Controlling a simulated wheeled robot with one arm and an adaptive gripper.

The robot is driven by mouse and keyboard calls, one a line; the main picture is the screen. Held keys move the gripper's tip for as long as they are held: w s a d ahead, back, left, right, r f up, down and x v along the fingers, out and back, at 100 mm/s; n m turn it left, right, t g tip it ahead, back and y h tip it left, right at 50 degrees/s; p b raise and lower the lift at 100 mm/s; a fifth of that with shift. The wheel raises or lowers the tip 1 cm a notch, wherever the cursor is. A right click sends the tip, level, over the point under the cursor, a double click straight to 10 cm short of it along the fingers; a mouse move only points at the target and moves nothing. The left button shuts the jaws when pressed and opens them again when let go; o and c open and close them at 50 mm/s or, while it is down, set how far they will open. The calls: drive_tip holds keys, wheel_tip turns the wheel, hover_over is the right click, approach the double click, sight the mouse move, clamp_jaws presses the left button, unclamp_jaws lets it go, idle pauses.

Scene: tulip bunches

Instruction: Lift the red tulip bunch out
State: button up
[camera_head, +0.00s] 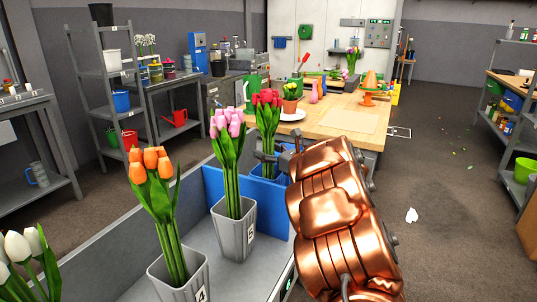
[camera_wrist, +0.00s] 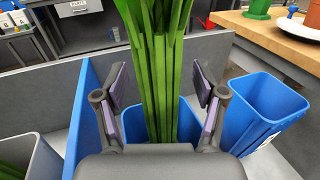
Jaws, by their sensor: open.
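The red tulip bunch (camera_head: 266,100) stands upright in a blue pot behind a blue divider (camera_head: 240,196) in the head view. In the wrist view its green stems (camera_wrist: 158,65) rise from the blue pot (camera_wrist: 187,125), and the blooms are out of frame. My gripper (camera_head: 270,157) is beside the stems at about the pot's rim. In the wrist view my gripper (camera_wrist: 161,92) is open, with one finger on each side of the stems. The pads look apart from the stems. My copper-coloured arm hides part of the pot in the head view.
Pink tulips (camera_head: 228,124) stand in a grey pot nearer, with orange tulips (camera_head: 155,163) and white tulips (camera_head: 22,246) nearer still. A second blue container (camera_wrist: 265,105) is right of the gripper. A wooden table (camera_head: 335,120) holding plants stands behind.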

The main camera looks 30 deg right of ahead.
drive_tip(key=shift+c, duration=0.4)
clamp_jaws()
wheel_tip(320, 180, up, 10)
drive_tip(key=shift+r+p, duration=0.1)
drive_tip(key=shift+p, duration=0.4)
idle(0.4)
